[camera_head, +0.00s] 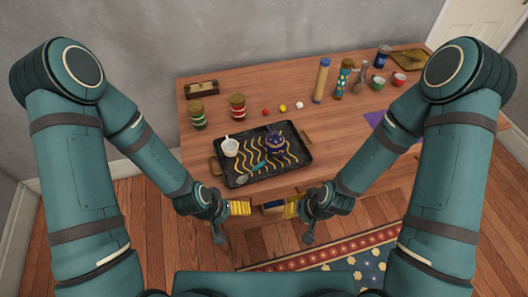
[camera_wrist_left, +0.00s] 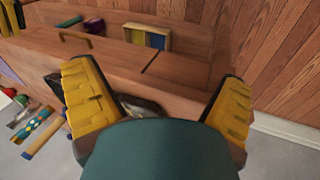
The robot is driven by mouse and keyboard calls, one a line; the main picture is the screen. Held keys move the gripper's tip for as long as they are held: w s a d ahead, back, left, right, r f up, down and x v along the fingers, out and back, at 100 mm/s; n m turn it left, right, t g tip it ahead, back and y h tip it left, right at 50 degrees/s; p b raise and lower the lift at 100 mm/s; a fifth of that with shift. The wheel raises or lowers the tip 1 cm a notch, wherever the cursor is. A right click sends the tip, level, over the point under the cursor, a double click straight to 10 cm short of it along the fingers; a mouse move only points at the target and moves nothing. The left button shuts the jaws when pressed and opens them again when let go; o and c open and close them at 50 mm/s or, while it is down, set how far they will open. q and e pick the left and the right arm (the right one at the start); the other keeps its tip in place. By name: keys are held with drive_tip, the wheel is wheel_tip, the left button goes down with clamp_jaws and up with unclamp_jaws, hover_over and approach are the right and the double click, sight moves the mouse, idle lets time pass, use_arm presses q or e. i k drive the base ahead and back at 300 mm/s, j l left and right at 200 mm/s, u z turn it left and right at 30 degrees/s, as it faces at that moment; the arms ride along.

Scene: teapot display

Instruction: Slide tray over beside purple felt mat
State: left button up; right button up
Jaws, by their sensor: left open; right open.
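The dark tray (camera_head: 298,158) with yellow wavy lines and two side handles lies on the wooden table, left of centre near the front edge. It bears a white cup (camera_head: 230,147), a dark purple teapot (camera_head: 277,147) and a spoon with a teal handle (camera_head: 250,173). The purple felt mat (camera_head: 377,119) lies at the right, partly hidden by my right arm. My left gripper (camera_head: 240,208) is open and empty at the table's front, below the tray; its yellow fingers stand apart in the left wrist view (camera_wrist_left: 155,80). My right gripper (camera_head: 290,208) is open, right of it.
Two jars (camera_head: 237,107), small balls (camera_head: 283,108), tall bottles (camera_head: 322,80) and cups (camera_head: 378,82) stand towards the back. Bare tabletop lies right of the tray.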

sight(252, 152)
drive_tip(key=z, duration=1.05)
drive_tip(key=k+j+z, duration=0.1)
drive_tip(key=j+z, duration=0.25)
drive_tip(key=k+j+z, duration=0.15)
drive_tip(key=j+z, duration=0.2)
drive_tip(key=k+j, duration=0.25)
drive_tip(key=j, duration=0.1)
